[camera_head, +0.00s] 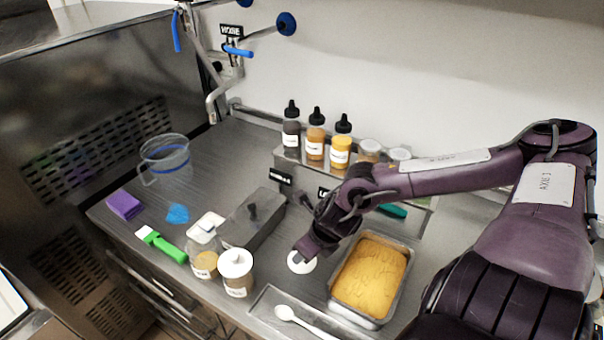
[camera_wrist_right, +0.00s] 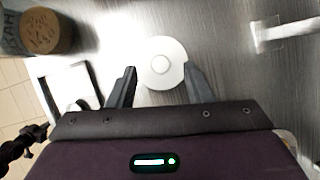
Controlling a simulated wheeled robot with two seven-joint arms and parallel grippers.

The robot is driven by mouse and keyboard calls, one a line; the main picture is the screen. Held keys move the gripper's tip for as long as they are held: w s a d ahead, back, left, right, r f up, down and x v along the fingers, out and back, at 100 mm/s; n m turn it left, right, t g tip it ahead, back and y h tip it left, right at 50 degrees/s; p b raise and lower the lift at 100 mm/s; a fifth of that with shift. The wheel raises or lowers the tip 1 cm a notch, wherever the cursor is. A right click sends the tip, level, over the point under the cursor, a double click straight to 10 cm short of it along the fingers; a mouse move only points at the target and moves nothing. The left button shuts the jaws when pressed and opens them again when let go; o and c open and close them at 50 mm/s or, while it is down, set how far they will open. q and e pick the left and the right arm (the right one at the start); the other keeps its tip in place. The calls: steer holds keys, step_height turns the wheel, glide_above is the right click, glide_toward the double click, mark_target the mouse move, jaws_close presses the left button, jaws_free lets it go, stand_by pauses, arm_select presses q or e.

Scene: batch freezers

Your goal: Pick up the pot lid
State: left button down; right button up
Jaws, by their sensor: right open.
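The pot lid (camera_head: 301,263) is a small white disc with a raised round centre. It lies flat on the steel counter, between the small pots and the yellow-filled pan. In the right wrist view the lid (camera_wrist_right: 161,60) shows just past and between the fingertips. My right gripper (camera_wrist_right: 159,70) is open, with one finger on each side of the lid's near edge and nothing held. In the head view my right gripper (camera_head: 306,249) is above the lid and hides its far part. I cannot tell the exact height gap. My left gripper is not in view.
A white-topped pot (camera_head: 236,260) and a pot with tan contents (camera_head: 204,266) stand left of the lid. A steel pan (camera_head: 333,285) of yellow food is close on the right. A tray with a white spoon (camera_head: 296,317) is in front. A grey box (camera_head: 253,221) stands behind.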

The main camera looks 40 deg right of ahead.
steer(key=shift+x, duration=1.25)
jaws_close()
